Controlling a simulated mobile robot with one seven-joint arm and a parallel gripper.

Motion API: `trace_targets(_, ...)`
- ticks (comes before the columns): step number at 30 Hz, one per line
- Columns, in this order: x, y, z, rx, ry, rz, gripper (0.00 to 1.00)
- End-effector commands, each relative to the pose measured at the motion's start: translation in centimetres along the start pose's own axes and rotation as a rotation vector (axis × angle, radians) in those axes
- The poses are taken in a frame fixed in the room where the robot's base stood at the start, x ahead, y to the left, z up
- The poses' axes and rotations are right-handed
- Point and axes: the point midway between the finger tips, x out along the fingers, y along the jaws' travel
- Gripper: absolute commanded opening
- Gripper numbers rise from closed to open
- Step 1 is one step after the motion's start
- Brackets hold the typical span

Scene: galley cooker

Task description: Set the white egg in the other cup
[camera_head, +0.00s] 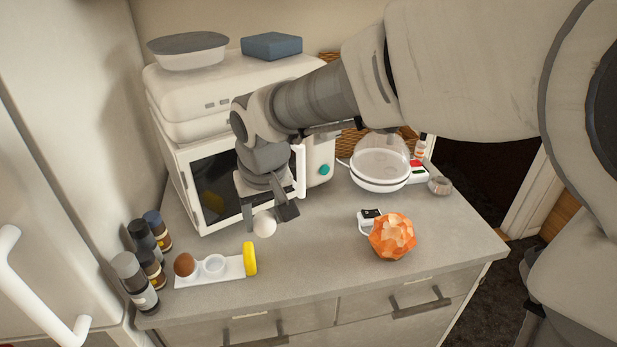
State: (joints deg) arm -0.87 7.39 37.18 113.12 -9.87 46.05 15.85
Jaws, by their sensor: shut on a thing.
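The white egg (265,224) is between the fingers of my gripper (268,216), which is shut on it. The egg is held above the counter, behind and to the right of the egg holder. The white egg holder (226,276) lies near the front left of the counter. A brown egg (185,265) sits in its left cup. The cup to the right of it (214,265) looks empty.
Several dark bottles (143,240) stand left of the holder. A white microwave (212,185) is behind my gripper. An orange faceted object (392,236), a small black-and-white device (369,217) and a clear-domed cooker (380,165) stand to the right. The counter's front middle (310,275) is clear.

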Motion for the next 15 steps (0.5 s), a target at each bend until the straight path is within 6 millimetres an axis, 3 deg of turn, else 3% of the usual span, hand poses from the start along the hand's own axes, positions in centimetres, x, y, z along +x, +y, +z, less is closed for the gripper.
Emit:
trace_targets(1, 1.0, -1.1, -0.2, -0.005, 0.002, -0.003, 0.34)
trace_targets(15, 4.2, -8.8, -2.9, -0.003, -0.001, -0.002, 0.34)
